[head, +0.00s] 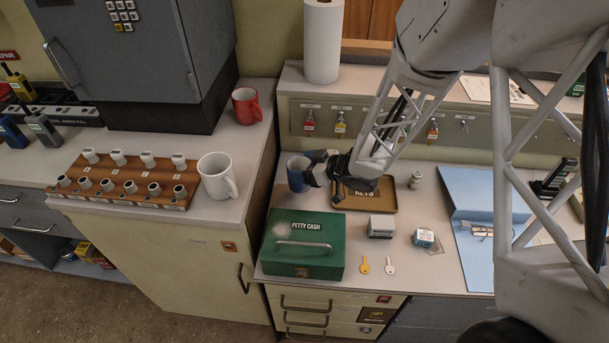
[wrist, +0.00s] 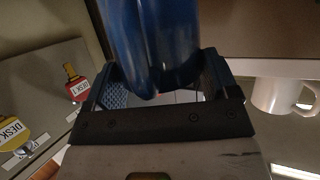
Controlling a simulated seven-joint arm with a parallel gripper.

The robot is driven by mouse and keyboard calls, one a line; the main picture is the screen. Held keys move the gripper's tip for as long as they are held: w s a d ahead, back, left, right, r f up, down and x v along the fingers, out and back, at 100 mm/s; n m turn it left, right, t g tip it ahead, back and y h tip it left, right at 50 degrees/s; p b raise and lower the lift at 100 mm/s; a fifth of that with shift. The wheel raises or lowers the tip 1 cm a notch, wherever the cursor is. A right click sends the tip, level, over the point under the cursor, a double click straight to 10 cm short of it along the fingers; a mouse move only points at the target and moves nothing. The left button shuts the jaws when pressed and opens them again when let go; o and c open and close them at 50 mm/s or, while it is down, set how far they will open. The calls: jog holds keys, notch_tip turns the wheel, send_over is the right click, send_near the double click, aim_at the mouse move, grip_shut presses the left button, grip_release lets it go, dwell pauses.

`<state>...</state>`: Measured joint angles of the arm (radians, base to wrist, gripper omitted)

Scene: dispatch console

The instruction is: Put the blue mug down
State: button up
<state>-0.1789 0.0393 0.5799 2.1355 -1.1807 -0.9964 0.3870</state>
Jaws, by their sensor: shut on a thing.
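The blue mug (head: 298,173) is in my gripper (head: 314,171) in the head view, above or at the back left of the lower desk, behind the green cash box. The jaws are shut on it. In the wrist view the blue mug (wrist: 155,40) fills the space between the two fingers of my gripper (wrist: 160,90).
A green petty cash box (head: 303,243) stands just in front. The brown keys tray (head: 365,194) is to the right, partly under my arm. A white mug (head: 217,176) and red mug (head: 246,105) stand on the higher left counter. Two keys (head: 377,265) lie in front.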

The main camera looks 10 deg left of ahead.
jog(key=shift+f, duration=0.1)
jog(key=shift+f, duration=1.8)
jog(key=shift+f, duration=0.1)
jog(key=o, duration=1.3)
jog(key=shift+r+v, duration=0.1)
jog(key=shift+v, duration=2.9)
jog(key=shift+r+v, duration=0.15)
jog(key=shift+v, duration=2.9)
jog(key=shift+w+a, duration=0.1)
